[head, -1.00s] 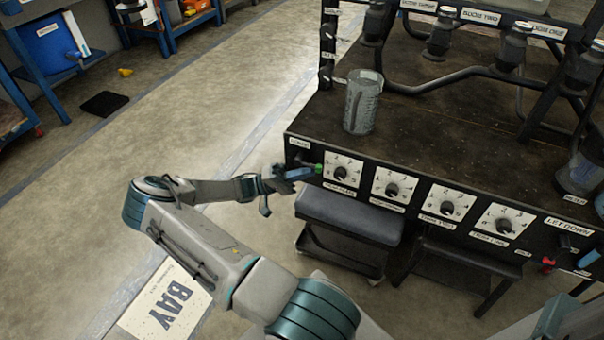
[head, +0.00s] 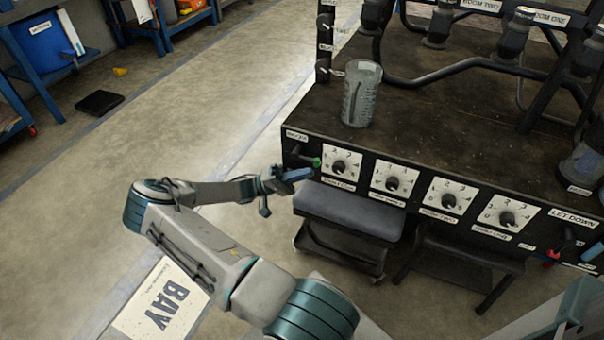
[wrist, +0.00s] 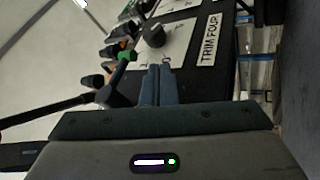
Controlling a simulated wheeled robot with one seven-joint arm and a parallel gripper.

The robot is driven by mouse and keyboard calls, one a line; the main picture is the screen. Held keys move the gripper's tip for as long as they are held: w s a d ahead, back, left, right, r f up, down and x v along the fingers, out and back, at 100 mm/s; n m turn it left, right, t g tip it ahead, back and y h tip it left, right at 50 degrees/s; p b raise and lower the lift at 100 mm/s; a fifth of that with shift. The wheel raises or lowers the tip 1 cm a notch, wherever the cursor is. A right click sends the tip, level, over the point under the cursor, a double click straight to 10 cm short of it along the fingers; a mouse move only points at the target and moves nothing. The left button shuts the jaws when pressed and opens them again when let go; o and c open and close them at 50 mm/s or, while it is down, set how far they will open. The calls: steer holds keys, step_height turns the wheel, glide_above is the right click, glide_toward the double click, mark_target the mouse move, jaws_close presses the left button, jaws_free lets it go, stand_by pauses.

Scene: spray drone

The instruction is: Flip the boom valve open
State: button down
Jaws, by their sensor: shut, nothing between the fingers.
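The boom valve is a dark lever with a green tip (head: 316,162) at the left end of the bench's front panel, below a small label. In the head view the lever slants right and slightly down toward the first dial. The green tip also shows in the wrist view (wrist: 127,56), up and left of my fingers. My gripper (head: 311,172) is just below the lever, its blue fingers shut and empty. In the wrist view the fingers (wrist: 161,72) lie together, pointing at the panel. I cannot tell whether they touch the lever.
A dial (head: 340,166) sits just right of the lever, with several more along the panel. A red-tipped lever (head: 552,254) is at the far right. A grey cup (head: 361,94) stands on the bench top. A padded stool (head: 347,211) is below.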

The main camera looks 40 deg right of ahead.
steer(key=f+p+v, duration=0.1)
steer(key=v, duration=0.9)
steer(key=shift+f, duration=0.2)
steer(key=shift+s+d, duration=0.15)
steer(key=s+a+r+n+t+y+p, duration=0.4)
steer(key=a+r+t+p, duration=0.3)
steer(key=r, duration=1.1)
steer(key=s+a+r+n+t+y+p, duration=0.4)
steer(key=a+r+p, duration=0.5)
steer(key=r, duration=1)
steer(key=s+a+r+n+t+y+p, duration=0.4)
steer(key=s+a+r+t+y+p, duration=0.3)
steer(key=r+p, duration=0.7)
step_height(320, 180, up, 5)
steer(key=a+t, duration=0.1)
steer(key=t, duration=0.1)
steer(key=shift+f+t+p, duration=0.25)
steer(key=shift+t+p, duration=0.05)
steer(key=shift+p, duration=0.1)
steer(key=shift+d, duration=0.1)
